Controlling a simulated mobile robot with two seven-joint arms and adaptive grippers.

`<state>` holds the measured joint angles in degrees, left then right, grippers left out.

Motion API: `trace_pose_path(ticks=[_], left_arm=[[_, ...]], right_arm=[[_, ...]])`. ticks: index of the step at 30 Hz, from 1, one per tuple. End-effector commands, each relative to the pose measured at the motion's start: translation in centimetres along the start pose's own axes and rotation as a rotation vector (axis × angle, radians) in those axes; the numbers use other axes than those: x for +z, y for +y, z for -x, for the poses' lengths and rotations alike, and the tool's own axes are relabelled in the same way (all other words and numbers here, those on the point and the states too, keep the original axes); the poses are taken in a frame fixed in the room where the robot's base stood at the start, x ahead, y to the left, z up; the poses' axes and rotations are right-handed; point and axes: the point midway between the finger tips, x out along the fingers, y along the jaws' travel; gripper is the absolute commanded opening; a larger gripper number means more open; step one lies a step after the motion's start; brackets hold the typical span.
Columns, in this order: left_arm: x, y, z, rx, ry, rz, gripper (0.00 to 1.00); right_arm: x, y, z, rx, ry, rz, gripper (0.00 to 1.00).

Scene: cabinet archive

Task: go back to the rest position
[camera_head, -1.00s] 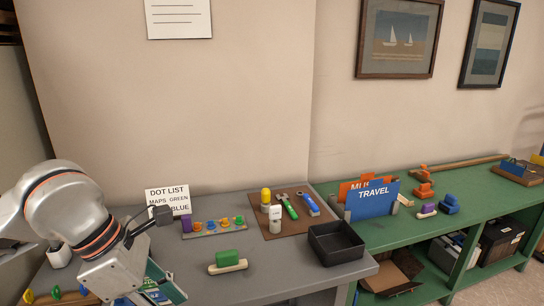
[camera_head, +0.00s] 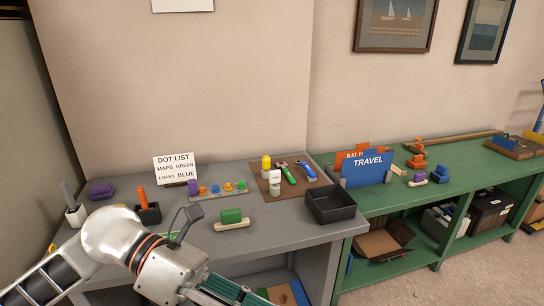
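My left arm comes in from the lower left, bent low in front of the grey desk (camera_head: 285,232). My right gripper is out of view. On the desk stand a sign (camera_head: 175,169) reading DOT LIST, MAPS GREEN, LOANS BLUE, a green-topped stamp (camera_head: 231,216) and a tray of coloured pegs (camera_head: 218,193).
A black open tray (camera_head: 331,204) sits at the desk's right edge. A brown mat (camera_head: 266,187) holds tools and bottles. A green shelf bench (camera_head: 400,205) with a blue TRAVEL folder (camera_head: 367,170) is on the right.

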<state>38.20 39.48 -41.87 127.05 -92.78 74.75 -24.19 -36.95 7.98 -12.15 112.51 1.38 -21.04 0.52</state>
Motion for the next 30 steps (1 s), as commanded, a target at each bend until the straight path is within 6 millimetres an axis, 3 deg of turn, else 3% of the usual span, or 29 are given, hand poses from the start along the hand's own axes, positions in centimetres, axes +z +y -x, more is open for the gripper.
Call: trace_pose_path(ticks=[3,7,11,14,17,21,25,30], left_arm=[[3.0,-1.2,-1.0,-0.173,-0.245,0.172,0.33],[6.2,-0.2,0.3,-0.321,-0.528,0.397,0.33],[7.7,3.6,3.1,-0.430,-0.818,0.664,0.33],[6.6,8.3,5.6,-0.485,-1.040,0.893,0.33],[3.2,13.7,7.6,-0.514,-1.256,1.141,0.33],[-4.0,20.0,8.9,-0.512,-1.503,1.457,0.33],[-12.1,24.0,8.7,-0.483,-1.688,1.726,0.33],[-23.3,26.4,6.9,-0.418,-1.882,2.050,0.33]], right_arm=[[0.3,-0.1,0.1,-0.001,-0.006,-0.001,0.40],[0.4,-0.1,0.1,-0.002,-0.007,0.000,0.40],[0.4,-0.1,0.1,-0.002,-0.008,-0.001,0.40],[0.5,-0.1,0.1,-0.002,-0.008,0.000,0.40],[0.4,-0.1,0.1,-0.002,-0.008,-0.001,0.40],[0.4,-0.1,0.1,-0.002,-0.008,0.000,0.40],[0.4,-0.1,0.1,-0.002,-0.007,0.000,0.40],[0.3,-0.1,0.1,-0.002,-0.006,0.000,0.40]])
